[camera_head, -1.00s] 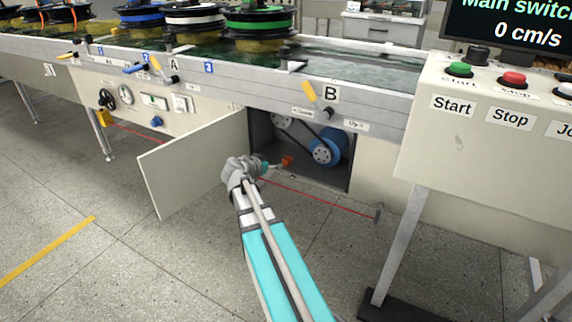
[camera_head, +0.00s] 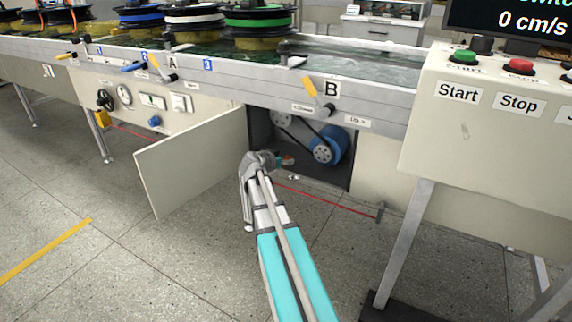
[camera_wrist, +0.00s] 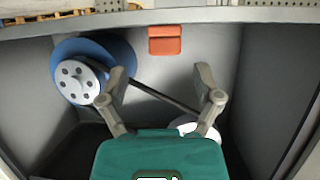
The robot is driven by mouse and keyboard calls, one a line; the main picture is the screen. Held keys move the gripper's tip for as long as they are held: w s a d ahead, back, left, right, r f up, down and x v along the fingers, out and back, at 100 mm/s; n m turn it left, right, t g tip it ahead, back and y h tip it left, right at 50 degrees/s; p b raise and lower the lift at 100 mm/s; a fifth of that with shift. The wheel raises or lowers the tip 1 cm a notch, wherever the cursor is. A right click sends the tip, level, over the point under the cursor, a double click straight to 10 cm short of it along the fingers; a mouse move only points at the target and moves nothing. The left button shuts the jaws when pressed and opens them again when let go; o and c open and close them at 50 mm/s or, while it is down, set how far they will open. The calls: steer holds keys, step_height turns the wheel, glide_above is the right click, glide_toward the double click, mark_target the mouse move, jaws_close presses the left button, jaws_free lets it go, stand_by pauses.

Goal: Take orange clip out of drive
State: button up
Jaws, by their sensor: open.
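The open drive compartment (camera_head: 318,180) under label B holds a blue motor wheel (camera_head: 328,147) and a dark belt (camera_head: 303,131). In the wrist view the orange clip (camera_wrist: 165,40) is a flat block near the top middle, against a grey surface. My gripper (camera_head: 279,161) reaches into the opening. In the wrist view my gripper (camera_wrist: 162,80) has its two fingers spread, with nothing between them but the background. The clip is beyond the fingertips, apart from them.
The open door panel (camera_head: 192,162) stands left of my arm. A red cord (camera_head: 325,199) runs low across the front. The control desk (camera_head: 480,135) and its legs stand at the right. The blue wheel (camera_wrist: 95,70) and belt (camera_wrist: 155,92) show beyond my fingers.

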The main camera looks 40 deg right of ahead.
mark_target(289, 156)
steer(key=shift+f+b+x, duration=0.25)
steer(key=shift+b+x, duration=0.8)
steer(key=shift+x, duration=0.95)
steer(key=shift+w+d+f, duration=0.15)
steer(key=shift+w+d, duration=0.15)
steer(key=shift+d, duration=0.15)
steer(key=c, duration=0.9)
